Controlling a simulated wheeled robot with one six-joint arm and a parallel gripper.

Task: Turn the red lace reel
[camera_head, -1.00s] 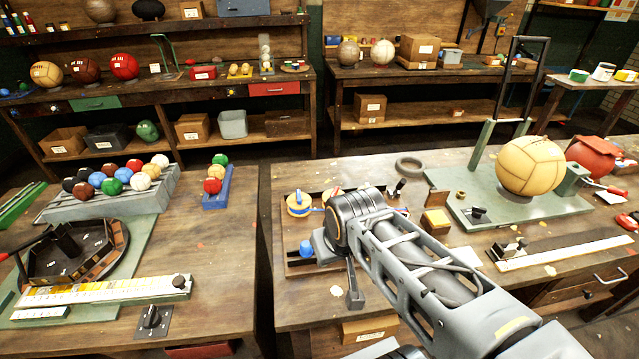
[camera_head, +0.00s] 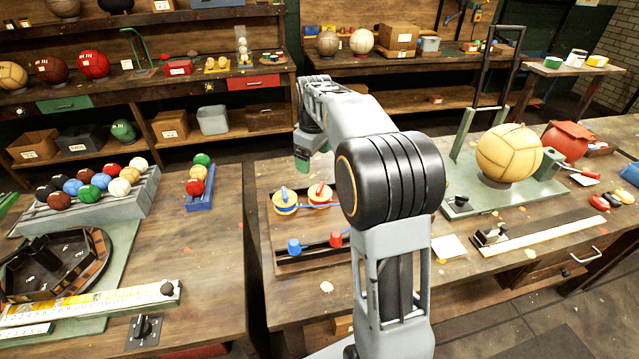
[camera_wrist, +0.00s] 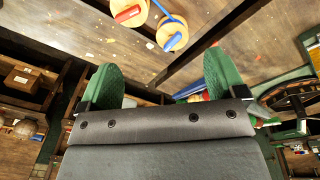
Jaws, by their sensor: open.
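The red lace reel (camera_head: 320,194) is a pale wooden disc with a red handle on top. It sits on the brown reel board (camera_head: 290,262), just right of the blue-handled reel (camera_head: 285,202). Both show upside down at the top of the wrist view, the red reel (camera_wrist: 128,12) left of the blue one (camera_wrist: 172,35). A blue knob (camera_head: 294,246) and a red knob (camera_head: 336,239) stand at the board's front. My gripper (camera_head: 302,160) is raised behind the reels, partly hidden by my arm. Its green fingers (camera_wrist: 160,85) are spread apart and empty.
A green stand with a large tan ball (camera_head: 508,154) is to the right. A blue rack of small balls (camera_head: 199,188) and a grey ball tray (camera_head: 90,200) lie left, across a gap between tables. Shelving (camera_head: 150,100) stands behind.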

